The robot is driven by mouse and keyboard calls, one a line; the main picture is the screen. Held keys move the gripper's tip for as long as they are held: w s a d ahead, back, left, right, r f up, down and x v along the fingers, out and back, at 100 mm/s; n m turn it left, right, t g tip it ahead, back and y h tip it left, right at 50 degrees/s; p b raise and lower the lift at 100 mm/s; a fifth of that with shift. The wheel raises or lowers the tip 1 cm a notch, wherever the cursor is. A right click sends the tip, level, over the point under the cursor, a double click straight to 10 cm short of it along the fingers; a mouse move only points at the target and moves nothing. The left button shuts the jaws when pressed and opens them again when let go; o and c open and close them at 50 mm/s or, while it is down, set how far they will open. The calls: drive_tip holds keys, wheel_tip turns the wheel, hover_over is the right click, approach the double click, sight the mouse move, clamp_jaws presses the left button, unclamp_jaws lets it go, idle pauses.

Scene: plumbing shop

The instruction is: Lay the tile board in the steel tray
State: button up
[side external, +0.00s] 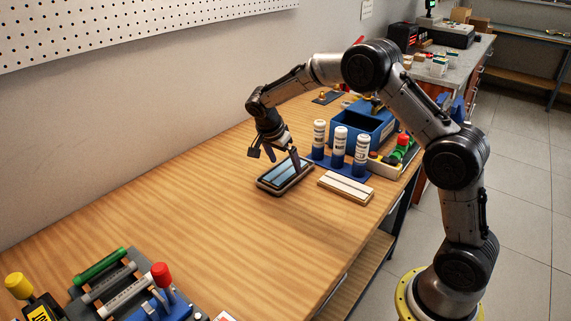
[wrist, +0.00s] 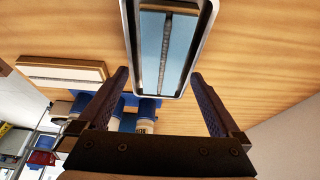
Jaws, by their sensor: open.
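The steel tray (side external: 262,186) stands on the wooden bench, a shallow dark-looking tray with a rounded rim; its pale metal rim also shows in the wrist view (wrist: 129,40). A tile board (side external: 284,172) with light blue tiles and a grey seam lies inside the tray rim, lengthwise; in the wrist view the blue board (wrist: 152,45) shows a wooden edge at its far end. My gripper (side external: 281,160) is open just over the tray, its fingers apart and not closed on the board. In the wrist view the fingers (wrist: 160,76) stand either side of the tray's near end.
A second board with white tiles (side external: 346,187) lies right of the tray. Behind are labelled white bottles (side external: 340,142) in a blue rack and a blue bin (side external: 362,124). A holder with coloured-capped tubes (side external: 125,285) is at the front left. The bench between is clear.

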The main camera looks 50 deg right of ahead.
drive_tip(key=s+a+r+t, duration=0.1)
drive_tip(key=s+a+r, duration=0.1)
drive_tip(key=r, duration=0.8)
drive_tip(key=s+a+r+t, duration=0.1)
drive_tip(key=s+a+r, duration=0.15)
drive_tip(key=r, duration=0.75)
drive_tip(key=s+a+r+n+t+y, duration=0.15)
drive_tip(key=s+r, duration=0.35)
drive_tip(key=s, duration=0.5)
drive_tip(key=s+a+f+n+t+y, duration=0.1)
drive_tip(key=s+a+f+n, duration=0.2)
drive_tip(key=s+f+n, duration=0.2)
drive_tip(key=s+a+f+n+t+y, duration=0.1)
drive_tip(key=s+f+n, duration=0.4)
drive_tip(key=s+n, duration=0.6)
drive_tip(key=shift+s+a+f+y, duration=0.25)
drive_tip(key=shift+s+a+y, duration=0.2)
drive_tip(key=shift+s+a, duration=0.6)
drive_tip(key=shift+w+a+n, duration=0.1)
drive_tip(key=shift+n, duration=0.15)
